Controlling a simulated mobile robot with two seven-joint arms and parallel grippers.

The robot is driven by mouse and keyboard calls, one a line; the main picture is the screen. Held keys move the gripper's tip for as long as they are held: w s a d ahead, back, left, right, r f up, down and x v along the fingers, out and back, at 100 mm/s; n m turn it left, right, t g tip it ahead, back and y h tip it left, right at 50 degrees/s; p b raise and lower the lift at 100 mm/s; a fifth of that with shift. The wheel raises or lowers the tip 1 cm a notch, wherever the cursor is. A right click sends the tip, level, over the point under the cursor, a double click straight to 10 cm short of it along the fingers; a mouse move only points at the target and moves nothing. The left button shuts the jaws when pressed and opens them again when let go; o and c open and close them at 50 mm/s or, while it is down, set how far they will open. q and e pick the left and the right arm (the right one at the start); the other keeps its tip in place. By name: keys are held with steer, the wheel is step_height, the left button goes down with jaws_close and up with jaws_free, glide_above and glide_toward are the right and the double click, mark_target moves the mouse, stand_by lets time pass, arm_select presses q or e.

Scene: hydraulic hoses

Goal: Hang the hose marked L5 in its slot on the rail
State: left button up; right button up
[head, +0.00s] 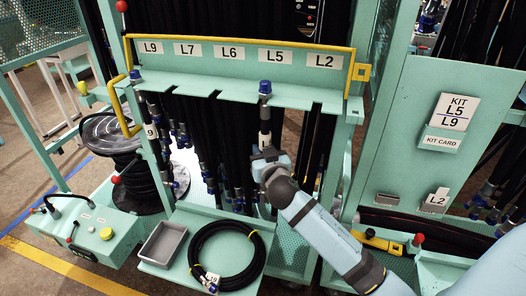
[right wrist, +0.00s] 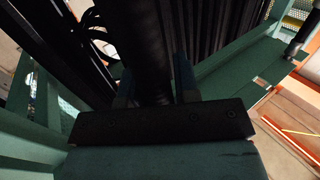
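The mint-green rail (head: 215,88) carries slot labels L9, L7, L6, L5 and L2. A black hose with a blue end fitting (head: 265,88) stands upright at the rail's front edge under the L5 label (head: 276,55). A white tag (head: 265,139) is on it below the rail; its print is too small to read. My right gripper (head: 268,156) is at this hose just below the tag. In the right wrist view the black hose (right wrist: 148,50) fills the space between the fingers (right wrist: 155,85), which look shut on it. My left gripper is out of view.
Another blue-capped hose (head: 135,76) is at the L9 slot. Dark hoses hang behind the rail. Below are a grey tray (head: 162,244) and a coiled hose (head: 192,252) with yellow ties. A card panel (head: 410,150) stands right, and a yellow frame (head: 240,37) borders the labels.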

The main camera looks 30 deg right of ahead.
steer(key=o, duration=0.3)
steer(key=shift+o, duration=0.2)
steer(key=b+v, duration=0.1)
steer(key=v, duration=1.3)
steer(key=shift+b, duration=0.35)
steer(key=shift+w, duration=0.1)
